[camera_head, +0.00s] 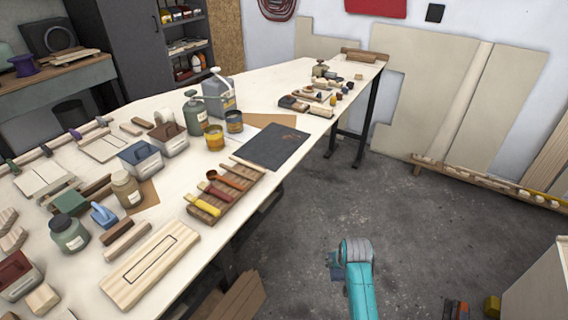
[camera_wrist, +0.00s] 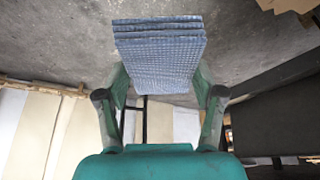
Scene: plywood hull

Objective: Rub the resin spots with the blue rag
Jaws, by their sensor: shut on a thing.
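My gripper (camera_wrist: 158,88) is shut on a folded blue rag (camera_wrist: 160,45), which sticks out beyond the fingertips in the wrist view. In the head view my gripper (camera_head: 336,266) hangs over open floor, to the right of the long workbench and apart from it; the rag is hard to make out there. A dark sheet (camera_head: 268,148) lies flat on the bench near its right edge. Faint brownish marks (camera_head: 289,136) show on its upper right part; they look like resin spots, but are too small to tell apart.
The pale workbench (camera_head: 262,90) carries a rack (camera_head: 224,203) with brushes just in front of the sheet. Yellow and blue tins (camera_head: 214,138) and a green bottle (camera_head: 195,112) stand to its left. Small blocks and jars lie beyond it.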

